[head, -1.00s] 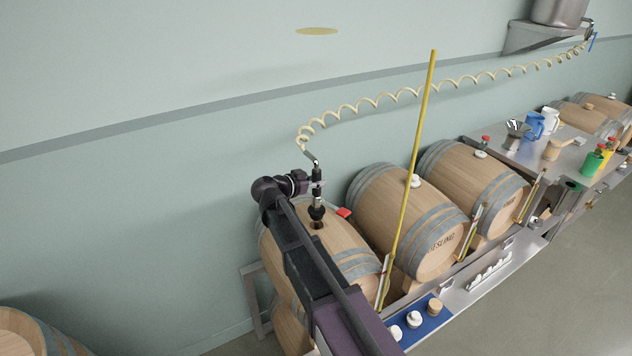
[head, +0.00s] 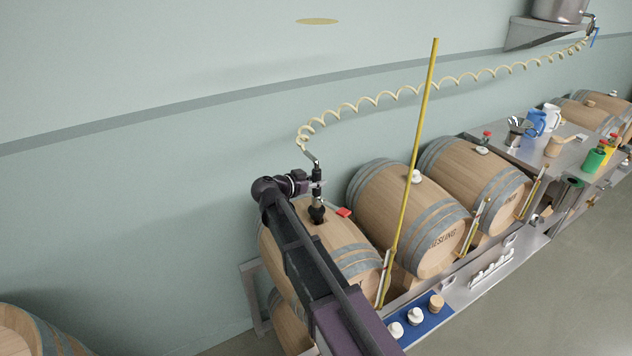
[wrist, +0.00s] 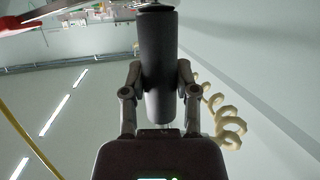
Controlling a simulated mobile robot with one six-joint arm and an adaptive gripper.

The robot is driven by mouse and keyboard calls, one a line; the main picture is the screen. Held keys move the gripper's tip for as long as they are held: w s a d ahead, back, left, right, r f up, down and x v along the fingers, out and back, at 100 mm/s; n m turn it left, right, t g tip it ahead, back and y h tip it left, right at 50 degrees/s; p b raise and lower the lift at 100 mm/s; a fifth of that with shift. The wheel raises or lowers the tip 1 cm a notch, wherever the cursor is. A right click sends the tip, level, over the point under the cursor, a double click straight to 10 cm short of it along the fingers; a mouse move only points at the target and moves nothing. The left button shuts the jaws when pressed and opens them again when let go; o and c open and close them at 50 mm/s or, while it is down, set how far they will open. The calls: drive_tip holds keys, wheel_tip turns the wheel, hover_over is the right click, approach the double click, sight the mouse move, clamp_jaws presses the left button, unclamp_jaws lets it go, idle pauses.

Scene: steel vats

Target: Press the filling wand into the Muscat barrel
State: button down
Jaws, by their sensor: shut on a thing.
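My gripper (head: 312,184) is shut on the filling wand (head: 317,207), above the leftmost racked barrel (head: 347,240). In the wrist view my gripper (wrist: 158,92) has a finger on each side of the wand's thick dark handle (wrist: 157,50). The wand stands upright, its black lower end at the top of this barrel, where it covers the bung hole. I cannot tell how deep the tip sits. My arm hides much of this barrel and any name on it. The barrel beside it (head: 445,215) reads Riesling; the name on the third (head: 490,180) is too small to read.
A coiled cream hose (head: 375,98) runs from the wand to the vat (head: 560,8) on a wall shelf. A tall yellow rod (head: 413,170) stands right of my arm. A red block (head: 344,212) lies by the wand. Bungs sit on a blue mat (head: 407,332) in front.

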sight(314, 191)
drive_tip(key=shift+f+b, duration=1.65)
idle(1.3)
drive_tip(key=shift+c, duration=1.5)
unclamp_jaws()
drive_tip(key=shift+d, duration=0.15)
